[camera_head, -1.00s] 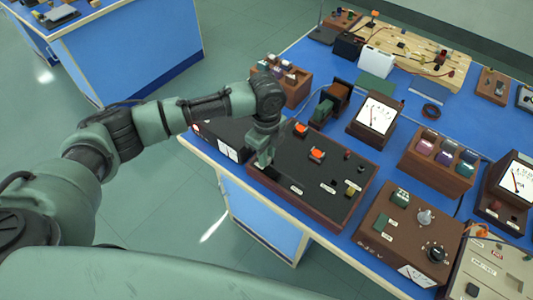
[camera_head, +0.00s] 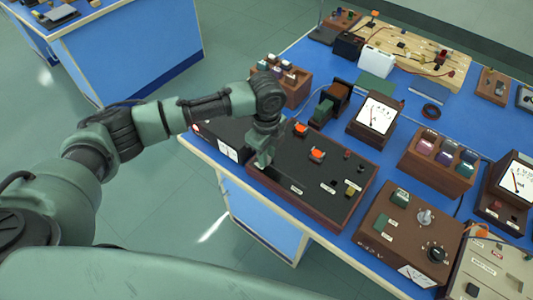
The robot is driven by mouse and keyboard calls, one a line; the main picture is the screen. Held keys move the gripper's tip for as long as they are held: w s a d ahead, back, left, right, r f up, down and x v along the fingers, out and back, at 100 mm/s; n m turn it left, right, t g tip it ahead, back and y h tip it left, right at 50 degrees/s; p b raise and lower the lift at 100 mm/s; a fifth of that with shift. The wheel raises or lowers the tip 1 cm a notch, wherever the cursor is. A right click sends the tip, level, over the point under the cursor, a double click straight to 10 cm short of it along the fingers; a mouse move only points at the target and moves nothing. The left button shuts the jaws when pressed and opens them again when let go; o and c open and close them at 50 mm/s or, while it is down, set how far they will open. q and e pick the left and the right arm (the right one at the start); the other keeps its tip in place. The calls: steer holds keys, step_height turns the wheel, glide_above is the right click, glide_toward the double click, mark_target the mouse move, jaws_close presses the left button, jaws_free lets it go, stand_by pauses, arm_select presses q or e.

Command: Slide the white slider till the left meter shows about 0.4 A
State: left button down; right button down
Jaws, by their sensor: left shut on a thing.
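My left gripper (camera_head: 263,163) points down at the left end of a dark panel box (camera_head: 312,185) with a brown wooden rim. It is shut on a small part there, which I take for the white slider; the fingers hide most of it. The left meter (camera_head: 377,115), with a white dial in a brown case, stands behind the box. Its needle is visible, but the scale is too small to read. Another meter (camera_head: 516,183) stands at the right edge. My right gripper is not in view.
Orange knobs (camera_head: 316,155) stand on the panel close right of my gripper. A brown box with a dial (camera_head: 405,232) lies to the right, a rack of coloured blocks (camera_head: 437,165) behind it. The blue bench's front edge (camera_head: 235,190) is close by.

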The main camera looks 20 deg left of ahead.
mark_target(284, 173)
arm_select(q)
steer(key=shift+d+r, duration=0.15)
steer(key=shift+d, duration=0.1)
steer(key=d+p, duration=0.1)
steer(key=s+d+p, duration=0.1)
steer(key=d, duration=0.1)
steer(key=s+d+p, duration=0.1)
steer(key=d, duration=0.1)
steer(key=shift+d, duration=0.3)
steer(key=shift+a, duration=0.2)
steer(key=c, duration=1.3)
jaws_free()
steer(key=shift+a, duration=0.15)
steer(key=shift+d, duration=0.2)
